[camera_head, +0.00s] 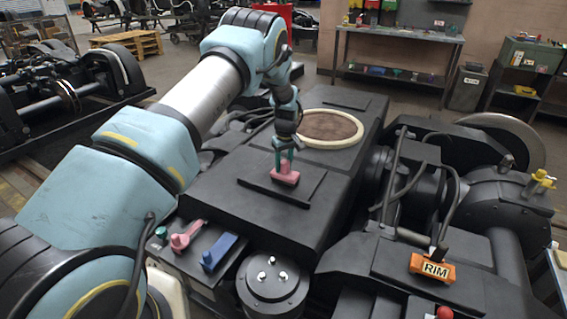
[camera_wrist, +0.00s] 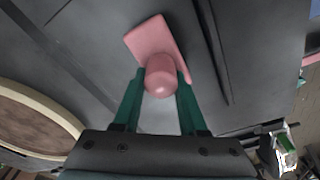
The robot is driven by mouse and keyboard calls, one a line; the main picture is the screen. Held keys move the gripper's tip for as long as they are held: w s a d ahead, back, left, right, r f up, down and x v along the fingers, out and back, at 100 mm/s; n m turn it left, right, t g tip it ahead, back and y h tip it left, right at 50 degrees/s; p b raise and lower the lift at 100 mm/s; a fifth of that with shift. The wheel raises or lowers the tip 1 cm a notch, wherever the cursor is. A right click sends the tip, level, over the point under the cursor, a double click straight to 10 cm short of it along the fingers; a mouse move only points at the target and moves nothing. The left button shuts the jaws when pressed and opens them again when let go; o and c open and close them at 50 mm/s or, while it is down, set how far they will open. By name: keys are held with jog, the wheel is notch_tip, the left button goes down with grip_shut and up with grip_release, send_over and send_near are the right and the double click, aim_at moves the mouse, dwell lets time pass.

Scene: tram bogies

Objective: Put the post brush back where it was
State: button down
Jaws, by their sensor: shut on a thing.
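A pink piece with a flat rectangular base and a round upright post (camera_head: 286,175) is at my gripper, over the dark flat top of the bogie frame; I take it to be the post brush. My gripper (camera_head: 284,157) points down with its green fingers shut on the post. In the wrist view the fingers (camera_wrist: 161,78) stand on either side of the rounded pink post (camera_wrist: 160,80), with the flat pink base (camera_wrist: 153,40) beyond. The underside is hidden, and I cannot tell whether it touches the black plate (camera_head: 312,192) below.
A round brown disc with a cream rim (camera_head: 331,128) lies behind my gripper. At the near left are another pink tool (camera_head: 186,237), a blue tool (camera_head: 218,251) and a small green piece (camera_head: 161,233). An orange RIM block (camera_head: 432,268) sits at right. Cables (camera_head: 395,175) rise nearby.

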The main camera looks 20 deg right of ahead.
jog(key=shift+f, duration=0.15)
jog(key=shift+c, duration=2.3)
grip_release()
